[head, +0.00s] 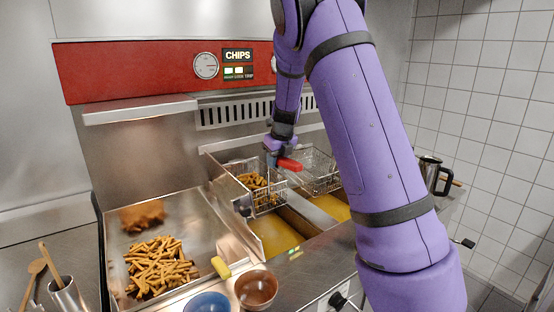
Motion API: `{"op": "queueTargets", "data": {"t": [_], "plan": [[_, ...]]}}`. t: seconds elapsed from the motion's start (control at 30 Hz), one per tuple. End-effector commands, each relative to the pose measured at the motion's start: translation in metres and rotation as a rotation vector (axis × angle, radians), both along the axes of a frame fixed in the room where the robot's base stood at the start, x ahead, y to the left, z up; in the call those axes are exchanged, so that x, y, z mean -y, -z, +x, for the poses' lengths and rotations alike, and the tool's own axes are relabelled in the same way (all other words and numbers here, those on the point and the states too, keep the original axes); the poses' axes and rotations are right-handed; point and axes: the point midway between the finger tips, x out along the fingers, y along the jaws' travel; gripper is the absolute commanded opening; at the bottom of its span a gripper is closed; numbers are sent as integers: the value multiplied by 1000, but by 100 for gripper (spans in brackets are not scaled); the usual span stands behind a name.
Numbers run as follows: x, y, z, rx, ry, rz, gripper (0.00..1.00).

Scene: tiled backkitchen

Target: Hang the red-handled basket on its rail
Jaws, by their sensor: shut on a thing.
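The wire basket with chips in it (268,199) is over the left side of the fryer, above the golden oil. A red handle (290,164) shows at its back, between it and a second wire basket. My gripper (273,157) comes down from behind and is shut on the red handle; the fingertips are small and partly hidden. The basket looks roughly level; whether it touches anything behind is unclear. The rail is not clearly made out; the steel back of the fryer (222,145) is partly hidden by my arm.
The second wire basket (322,182) is close on the right and looks empty. Oil wells (268,233) lie below. A steel tray (190,222) with loose chips is at left. Bowls (256,288) stand in front. A steel jug (430,172) is at right.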

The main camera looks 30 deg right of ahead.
Motion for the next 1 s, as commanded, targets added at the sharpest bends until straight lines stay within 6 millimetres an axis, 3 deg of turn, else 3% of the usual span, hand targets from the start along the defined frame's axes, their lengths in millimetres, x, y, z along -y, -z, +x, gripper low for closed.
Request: {"op": "queueTargets", "data": {"t": [0.1, 0.13, 0.23, 0.27, 0.67, 1.0], "plan": [[0, 1, 0, -2, 0, 0, 0], [0, 1, 0, -3, 0, 0, 38], [0, 1, 0, -3, 0, 0, 61], [0, 1, 0, -3, 0, 0, 63], [-1, -8, -3, -3, -2, -1, 63], [0, -67, -19, 1, -2, 0, 63]]}}
